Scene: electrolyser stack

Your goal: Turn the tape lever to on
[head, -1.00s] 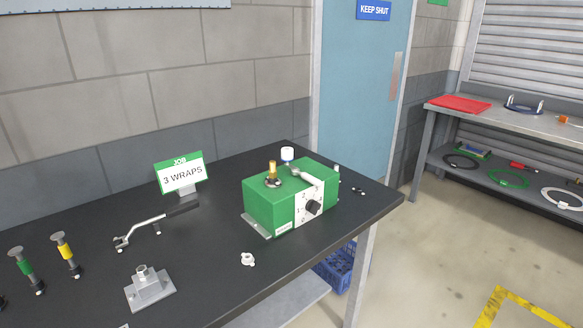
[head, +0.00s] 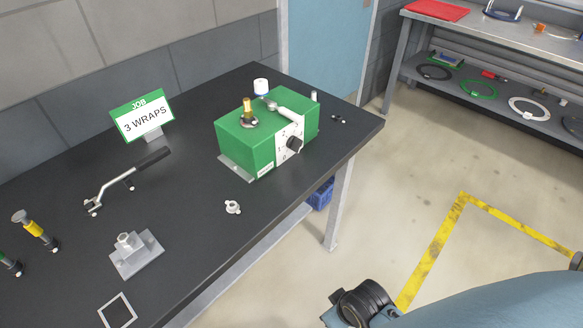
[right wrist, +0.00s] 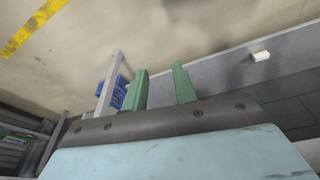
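The green box (head: 240,150) stands near the right end of the black bench. On it is a metal lever with a pale handle (head: 285,111), lying over the top towards the white front plate. A brass post (head: 247,108) and a white, blue-based cap (head: 261,86) show at the top and back. My right gripper (right wrist: 160,82) shows in the right wrist view with its two green fingers apart and nothing between them. It is away from the box. My left gripper is not in view.
The black bench (head: 200,255) holds a "3 WRAPS" sign (head: 145,116), a crank handle (head: 125,180), a grey block (head: 136,255), a small white fitting (head: 232,207) and coloured-band pins. Small black pieces lie right of the box. Floor is clear in front.

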